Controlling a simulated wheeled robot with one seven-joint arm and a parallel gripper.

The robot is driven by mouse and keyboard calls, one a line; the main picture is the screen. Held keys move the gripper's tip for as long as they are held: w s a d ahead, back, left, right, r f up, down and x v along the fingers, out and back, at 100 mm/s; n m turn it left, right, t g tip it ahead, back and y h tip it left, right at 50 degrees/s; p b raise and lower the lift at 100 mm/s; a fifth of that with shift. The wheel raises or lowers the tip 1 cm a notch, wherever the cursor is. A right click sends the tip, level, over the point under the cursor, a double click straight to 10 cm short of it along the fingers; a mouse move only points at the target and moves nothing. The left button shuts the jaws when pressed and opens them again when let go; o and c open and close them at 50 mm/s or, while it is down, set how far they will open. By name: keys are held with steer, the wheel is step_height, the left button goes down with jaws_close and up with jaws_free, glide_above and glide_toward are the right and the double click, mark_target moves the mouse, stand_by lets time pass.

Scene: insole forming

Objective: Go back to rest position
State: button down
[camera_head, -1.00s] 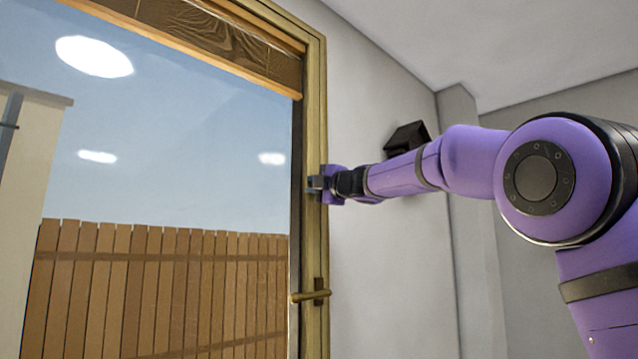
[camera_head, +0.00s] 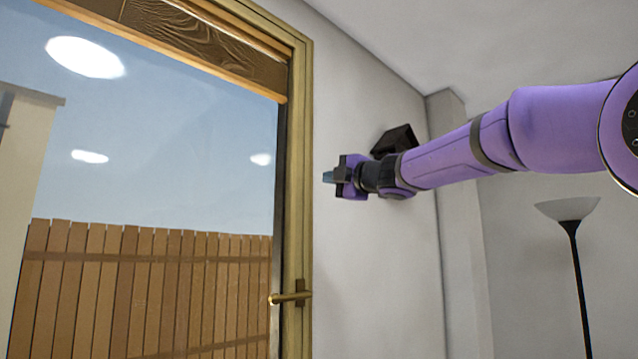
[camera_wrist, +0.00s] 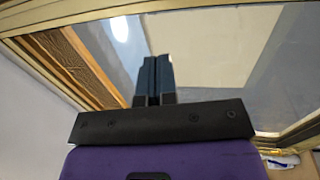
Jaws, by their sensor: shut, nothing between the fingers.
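My gripper (camera_head: 328,177) is at the end of my purple arm, in front of the grey wall, to the right of the glass door's frame in the head view. Its fingers point left and hold nothing. In the wrist view the two dark fingers (camera_wrist: 154,80) are side by side, closed together. Behind them the door frame and glass show.
A glass door with a gold-brown frame (camera_head: 298,215) and a brass handle (camera_head: 290,298) stands at the left. A wooden fence (camera_head: 140,290) shows through the glass. A black box (camera_head: 397,139) is on the wall behind my arm. A floor lamp (camera_head: 568,212) stands at the right.

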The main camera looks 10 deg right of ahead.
steer(key=shift+s+d, duration=0.4)
steer(key=shift+s, duration=0.2)
steer(key=s+d+f+m+g+h, duration=0.2)
steer(key=s+d+f+m+h, duration=1)
steer(key=s+f+m, duration=0.4)
steer(key=s+a+f+m+g+y, duration=0.1)
steer(key=s+f+m+g, duration=0.7)
steer(key=s+f, duration=1.3)
step_height(320, 180, down, 4)
steer(key=shift+s+a+r+g, duration=0.3)
steer(key=shift+a+g, duration=0.35)
steer(key=shift+g, duration=0.25)
